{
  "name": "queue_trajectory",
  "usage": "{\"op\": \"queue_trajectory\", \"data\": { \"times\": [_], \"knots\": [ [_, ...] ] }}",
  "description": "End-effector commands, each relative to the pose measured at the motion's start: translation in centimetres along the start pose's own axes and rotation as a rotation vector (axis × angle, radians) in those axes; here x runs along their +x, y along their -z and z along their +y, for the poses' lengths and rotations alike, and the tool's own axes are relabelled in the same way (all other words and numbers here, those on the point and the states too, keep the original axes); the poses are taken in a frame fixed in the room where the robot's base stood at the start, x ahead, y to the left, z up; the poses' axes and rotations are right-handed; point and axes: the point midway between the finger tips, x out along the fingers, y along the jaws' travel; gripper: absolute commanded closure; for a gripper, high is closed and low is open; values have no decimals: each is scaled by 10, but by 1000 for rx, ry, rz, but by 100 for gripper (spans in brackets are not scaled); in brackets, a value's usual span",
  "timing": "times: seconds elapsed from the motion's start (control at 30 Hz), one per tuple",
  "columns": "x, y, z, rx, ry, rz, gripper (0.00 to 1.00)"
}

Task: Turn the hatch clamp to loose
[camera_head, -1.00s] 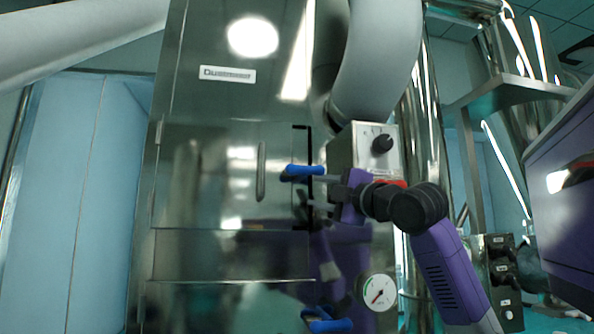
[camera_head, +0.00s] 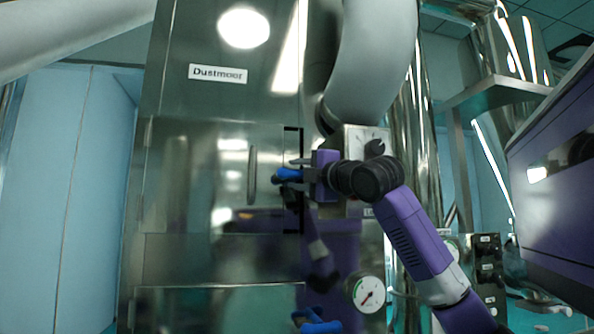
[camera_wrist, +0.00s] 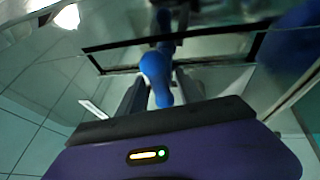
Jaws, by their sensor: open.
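The hatch clamp with its blue handle (camera_head: 288,175) sits at the right edge of the steel hatch door (camera_head: 205,190). My gripper (camera_head: 299,173) is at the clamp, reaching in from the right with its jaws apart. In the wrist view the blue rounded handle (camera_wrist: 156,72) lies between the two grey fingers of my gripper (camera_wrist: 160,88), its end pointing toward the purple palm. I cannot tell whether either finger touches it. The clamp's pivot is partly hidden by my gripper.
A second blue handle (camera_head: 318,322) shows at the lower edge. A bar handle (camera_head: 252,174) stands on the door. A pressure gauge (camera_head: 368,294) is below right of my gripper, and a control box (camera_head: 362,140) is behind it. A purple machine (camera_head: 560,190) stands far right.

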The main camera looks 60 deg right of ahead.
Motion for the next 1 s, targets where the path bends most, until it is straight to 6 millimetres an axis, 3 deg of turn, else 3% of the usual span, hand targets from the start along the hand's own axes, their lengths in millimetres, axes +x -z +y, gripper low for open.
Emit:
{"op": "queue_trajectory", "data": {
  "times": [0.27, 0.4, 0.5, 1.0],
  "knots": [
    [2, 0, -1, 0, 0, 0, 58],
    [2, 0, -1, 0, 0, 0, 85],
    [2, 0, -1, 0, 0, 0, 100],
    [2, 2, -4, 87, -35, -16, 100]
  ]
}}
